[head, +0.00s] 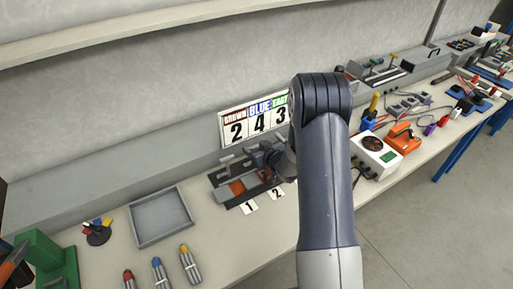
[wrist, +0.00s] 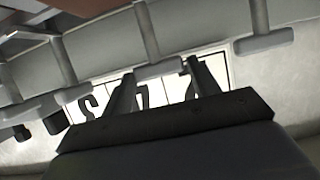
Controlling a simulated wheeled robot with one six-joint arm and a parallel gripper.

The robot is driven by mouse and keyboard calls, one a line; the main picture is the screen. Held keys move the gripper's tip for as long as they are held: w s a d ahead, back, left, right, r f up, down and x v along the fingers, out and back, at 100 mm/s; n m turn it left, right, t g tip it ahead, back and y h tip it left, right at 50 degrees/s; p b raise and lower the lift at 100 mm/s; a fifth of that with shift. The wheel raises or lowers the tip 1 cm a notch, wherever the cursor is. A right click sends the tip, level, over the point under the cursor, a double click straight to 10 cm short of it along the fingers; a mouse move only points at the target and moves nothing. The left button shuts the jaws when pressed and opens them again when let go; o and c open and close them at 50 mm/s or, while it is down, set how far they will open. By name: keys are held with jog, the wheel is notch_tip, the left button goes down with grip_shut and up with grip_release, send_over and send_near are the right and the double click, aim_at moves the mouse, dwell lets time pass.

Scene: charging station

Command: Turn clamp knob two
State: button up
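The dark clamp fixture (head: 228,192) with orange-brown parts stands on the bench, with number cards 1 (head: 249,207) and 2 (head: 276,193) in front of it. Its grey T-shaped knobs show in the wrist view: one knob (wrist: 158,70) in the middle, one at the right (wrist: 263,43), and one at the left (wrist: 68,93). My gripper (wrist: 160,68) is open, its two fingers at either end of the middle knob's crossbar. I cannot tell whether the fingertips touch it. In the head view my gripper (head: 266,157) is at the fixture, partly hidden by my arm.
A sign (head: 252,122) reading 2 4 3 leans behind the fixture. A grey tray (head: 161,217) and several coloured-tip cylinders (head: 189,264) lie to the left. A white box with a dark dial (head: 374,155) and an orange device (head: 402,137) stand to the right.

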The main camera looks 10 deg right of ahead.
jog(key=c, duration=0.6)
